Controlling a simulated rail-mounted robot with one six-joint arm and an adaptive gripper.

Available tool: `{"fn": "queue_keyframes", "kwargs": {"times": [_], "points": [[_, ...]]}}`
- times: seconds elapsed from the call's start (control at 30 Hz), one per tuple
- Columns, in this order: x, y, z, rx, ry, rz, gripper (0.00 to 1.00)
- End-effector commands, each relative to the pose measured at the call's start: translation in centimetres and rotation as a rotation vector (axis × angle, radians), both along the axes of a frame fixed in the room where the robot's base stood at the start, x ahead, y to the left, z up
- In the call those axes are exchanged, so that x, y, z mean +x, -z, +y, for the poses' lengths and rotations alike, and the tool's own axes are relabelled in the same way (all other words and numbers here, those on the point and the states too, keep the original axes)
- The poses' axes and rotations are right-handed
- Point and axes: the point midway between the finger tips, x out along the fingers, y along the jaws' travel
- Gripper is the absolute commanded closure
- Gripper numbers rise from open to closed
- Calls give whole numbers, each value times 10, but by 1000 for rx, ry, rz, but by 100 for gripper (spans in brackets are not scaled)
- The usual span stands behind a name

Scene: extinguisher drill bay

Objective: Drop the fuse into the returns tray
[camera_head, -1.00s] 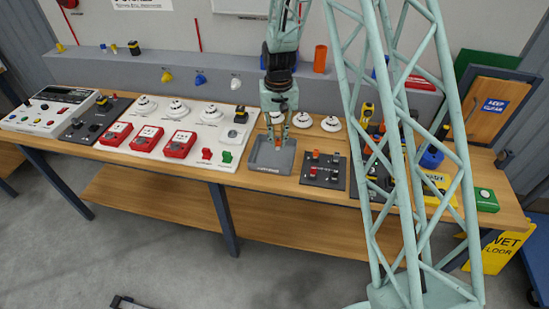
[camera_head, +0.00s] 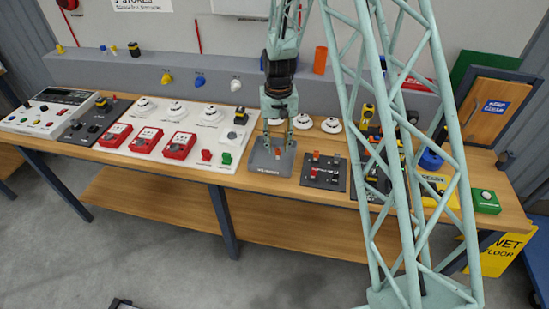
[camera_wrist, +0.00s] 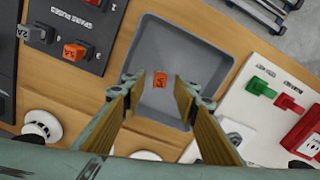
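The orange fuse (camera_wrist: 160,80) lies inside the grey returns tray (camera_wrist: 205,32), seen in the wrist view. It shows as a small orange spot in the head view (camera_head: 277,153), where the tray (camera_head: 270,184) sits at the front middle of the bench. My gripper (camera_head: 278,146) points down over the tray. Its two fingers are spread apart, and in the wrist view the fuse shows between them with clear gaps on both sides. The fingers do not touch it.
A dark panel (camera_head: 324,171) with other fuses, some orange, is right of the tray. Left is a white board (camera_head: 135,143) with red call points and red and green pieces. White round detectors (camera_head: 331,125) stand behind. The bench front edge is close.

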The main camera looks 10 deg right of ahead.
Motion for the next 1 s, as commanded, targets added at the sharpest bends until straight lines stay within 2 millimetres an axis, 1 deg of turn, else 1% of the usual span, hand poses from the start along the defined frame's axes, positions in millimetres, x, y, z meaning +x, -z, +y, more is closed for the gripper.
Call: {"fn": "queue_keyframes", "kwargs": {"times": [0.27, 0.47, 0.77, 1.0], "points": [[0, -1, 0, 0, 0, 0, 72], [0, -7, 0, 0, 0, 0, 72], [0, -33, 0, 0, 0, -1, 72], [1, -63, 0, 0, 0, -3, 72]]}}
